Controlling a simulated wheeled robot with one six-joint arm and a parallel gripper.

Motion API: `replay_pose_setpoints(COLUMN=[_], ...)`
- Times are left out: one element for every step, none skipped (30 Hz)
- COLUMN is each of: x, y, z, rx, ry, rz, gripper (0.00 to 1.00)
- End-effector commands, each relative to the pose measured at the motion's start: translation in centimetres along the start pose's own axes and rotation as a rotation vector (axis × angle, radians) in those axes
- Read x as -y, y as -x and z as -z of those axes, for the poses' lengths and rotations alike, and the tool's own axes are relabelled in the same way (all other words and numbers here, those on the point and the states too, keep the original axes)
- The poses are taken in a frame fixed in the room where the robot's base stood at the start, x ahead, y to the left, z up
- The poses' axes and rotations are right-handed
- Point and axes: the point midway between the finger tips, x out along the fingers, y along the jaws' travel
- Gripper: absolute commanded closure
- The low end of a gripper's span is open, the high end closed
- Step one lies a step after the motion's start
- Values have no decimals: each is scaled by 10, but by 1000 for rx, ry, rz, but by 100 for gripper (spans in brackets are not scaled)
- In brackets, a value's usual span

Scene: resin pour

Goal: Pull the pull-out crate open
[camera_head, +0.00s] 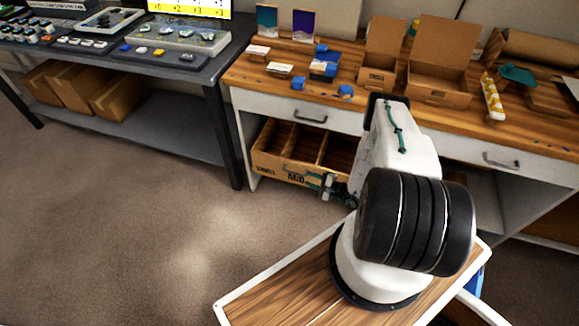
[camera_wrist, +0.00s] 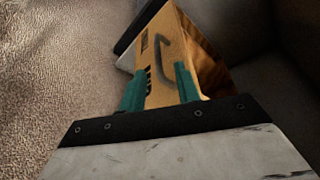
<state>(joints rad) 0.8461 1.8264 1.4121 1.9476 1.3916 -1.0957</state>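The pull-out crate (camera_head: 268,168) is a wooden box with dark lettering on its front. It sits under the wooden-topped bench, below a white drawer, and its divided inside shows. The curved crate handle (camera_head: 298,167) is on the front face. My gripper (camera_head: 330,186) is low, in front of the right part of the crate. In the wrist view my gripper (camera_wrist: 160,88) has its two teal fingers apart with nothing held between them. The crate front (camera_wrist: 158,75) shows beyond and between them, and its handle (camera_wrist: 174,52) lies ahead of the fingertips.
The white bench drawer (camera_head: 300,112) is above the crate. A dark table (camera_head: 130,58) with cardboard boxes (camera_head: 75,88) on its lower shelf stands to the left. Open carpet (camera_head: 130,220) lies left and in front of the crate. Open cartons (camera_head: 437,84) stand on the bench top.

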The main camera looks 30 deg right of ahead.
Motion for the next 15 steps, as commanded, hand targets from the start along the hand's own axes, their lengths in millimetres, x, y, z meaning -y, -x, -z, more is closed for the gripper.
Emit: replay_pose_setpoints(x=[-6,-7,-9,-10,-11,-10,-11,-11,-11,-10,-11,-10,-10,-10,-10], y=[2,1,-1,-3,-6,-11,-15,-21,-28,-33,-38,-45,-50,-54,-59], z=[2,3,3,3,3,3,2,2,1,2,1,2,2,1,2], rx=[-11,-16,-18,-19,-19,-19,-18,-16,-15,-15,-14,-15,-15,-14,-15], ry=[-2,-2,-2,-1,-1,-1,0,0,1,2,2,1,1,1,1], rz=[4,6,7,7,7,7,6,5,5,5,4,4,4,4,4], gripper=[68,68,68,68,68,68,68,68,68,68,68,68,68,68,68])
